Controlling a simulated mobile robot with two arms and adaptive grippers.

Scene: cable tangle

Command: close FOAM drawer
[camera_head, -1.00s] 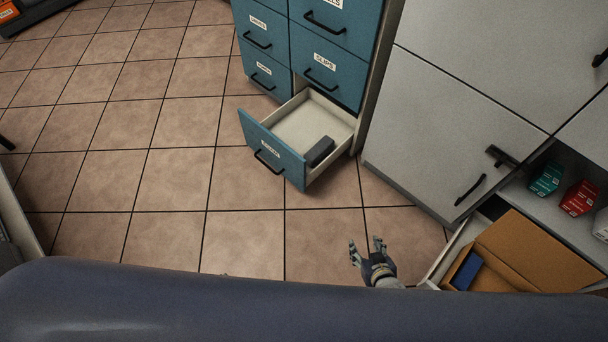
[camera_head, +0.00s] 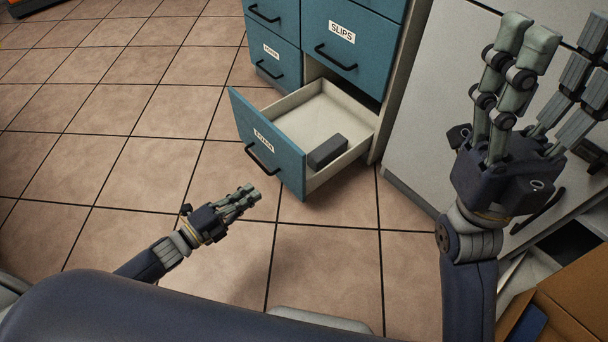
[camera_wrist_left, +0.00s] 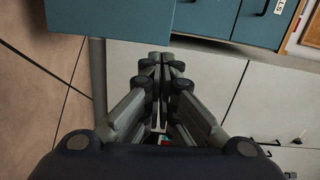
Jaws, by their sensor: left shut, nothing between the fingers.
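A teal drawer (camera_head: 268,143) at the bottom right of the cabinet is pulled well out. Its front label is too small and blurred to read surely. A dark grey block (camera_head: 327,151) lies inside it. The lower left drawer (camera_head: 272,62) is shut, its label also unclear. My left gripper (camera_head: 250,194) is shut and empty, in front of and below the open drawer's front, apart from its handle (camera_head: 262,159). Its closed fingers also show in the left wrist view (camera_wrist_left: 160,62), with a teal panel above. My right gripper (camera_head: 560,40) is raised at the right, fingers spread, empty.
A teal cabinet with a SLIPS drawer (camera_head: 341,52) stands behind the open drawer. Pale grey cupboards (camera_head: 425,120) are to its right. A cardboard box (camera_head: 575,300) is at the lower right. The tiled floor (camera_head: 130,130) left of the drawer is clear.

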